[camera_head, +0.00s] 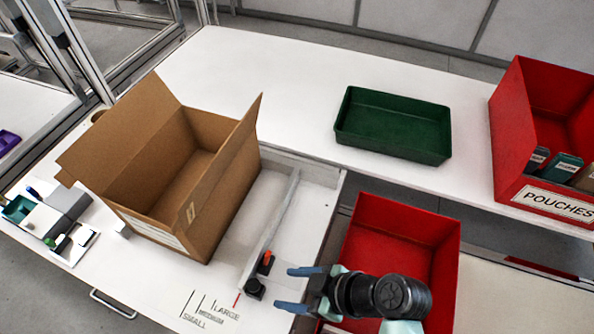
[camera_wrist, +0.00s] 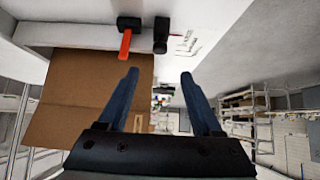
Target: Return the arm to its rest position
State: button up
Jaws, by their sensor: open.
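My gripper (camera_head: 292,288) is open and empty in the head view, its two blue fingers pointing left. It hangs over the front of the white table, at the left edge of a red bin (camera_head: 398,215). In the wrist view my gripper (camera_wrist: 160,85) shows its two fingers spread with nothing between them. My arm comes in from the lower right of the head view and covers part of the red bin. The rest of the arm is out of view.
An open cardboard box (camera_head: 195,180) stands left of my gripper. A black and orange device (camera_head: 266,262) sits close to the fingertips. A green tray (camera_head: 393,128) is empty on the back table. A red bin labelled POUCHES (camera_head: 508,150) holds several packs at the right.

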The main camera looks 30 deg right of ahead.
jog(key=shift+s+d+r, duration=0.3)
jog(key=shift+s+r, duration=0.1)
jog(key=shift+r, duration=0.15)
jog(key=w+r+m+t+h, duration=0.2)
jog(key=w+r+t+h, duration=0.15)
jog(key=w+r, duration=1)
jog(key=w+a+r+m+t+h, duration=0.1)
jog(key=w+r+t, duration=0.2)
jog(key=r, duration=0.6)
jog(key=w+a+r+m+t+h, duration=0.1)
jog(key=w+a+r+t, duration=0.15)
jog(key=r, duration=0.55)
jog(key=s+a+r+m+t, duration=0.1)
jog(key=s+a+r+t, duration=0.2)
jog(key=r, duration=0.7)
jog(key=s+a+r+m+t, duration=0.1)
jog(key=s+r+t, duration=0.3)
jog(key=r, duration=0.7)
jog(key=s+a+r+m+t, duration=0.1)
jog(key=s+a+r+t, duration=0.2)
jog(key=r, duration=0.7)
jog(key=shift+s+a+r+t, duration=0.2)
jog(key=shift+a+r+t, duration=0.2)
jog(key=shift+a+t, duration=0.3)
jog(key=shift+a, duration=0.1)
